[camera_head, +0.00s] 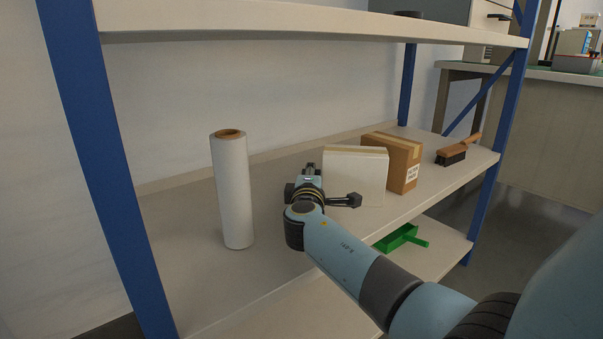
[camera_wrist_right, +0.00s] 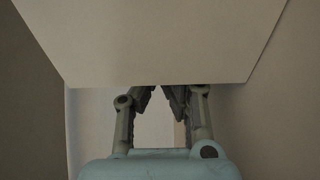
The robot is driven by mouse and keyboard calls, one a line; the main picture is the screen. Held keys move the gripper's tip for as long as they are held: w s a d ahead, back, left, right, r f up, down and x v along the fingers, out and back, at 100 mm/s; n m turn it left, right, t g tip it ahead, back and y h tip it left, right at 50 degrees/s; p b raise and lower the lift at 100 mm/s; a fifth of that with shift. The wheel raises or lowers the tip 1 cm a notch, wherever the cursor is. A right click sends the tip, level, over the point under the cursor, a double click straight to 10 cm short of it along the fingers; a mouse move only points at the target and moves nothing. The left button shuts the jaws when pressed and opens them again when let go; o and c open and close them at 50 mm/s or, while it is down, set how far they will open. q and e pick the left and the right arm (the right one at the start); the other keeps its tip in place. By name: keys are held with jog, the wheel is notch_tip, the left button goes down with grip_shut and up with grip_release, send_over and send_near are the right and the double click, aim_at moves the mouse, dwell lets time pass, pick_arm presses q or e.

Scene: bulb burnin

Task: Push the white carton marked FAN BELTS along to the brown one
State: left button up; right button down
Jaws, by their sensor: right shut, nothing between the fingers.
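The white carton (camera_head: 357,177) stands upright on the middle shelf; no FAN BELTS lettering is readable. It also fills the upper part of the right wrist view (camera_wrist_right: 155,40). The brown carton (camera_head: 404,162), with a white label, stands to its right and partly behind it. I cannot tell whether the cartons touch. My right gripper (camera_head: 311,168) is shut and empty at the white carton's left side. In the right wrist view its fingertips (camera_wrist_right: 172,90) meet the lower edge of the carton's face; contact is unclear. My left gripper is not in view.
A white roll (camera_head: 234,190) stands upright left of my right gripper. A brush (camera_head: 455,155) lies right of the brown carton, near the shelf's right end. A blue post (camera_head: 485,190) bounds that end. A green dustpan (camera_head: 398,239) lies on the shelf below.

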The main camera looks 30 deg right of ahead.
aim_at(325, 181)
jog(key=shift+s, duration=0.1)
jog(key=shift+s+d, duration=0.75)
jog(key=shift+s, duration=0.3)
jog(key=shift+s+d, duration=0.2)
jog(key=shift+s, duration=0.1)
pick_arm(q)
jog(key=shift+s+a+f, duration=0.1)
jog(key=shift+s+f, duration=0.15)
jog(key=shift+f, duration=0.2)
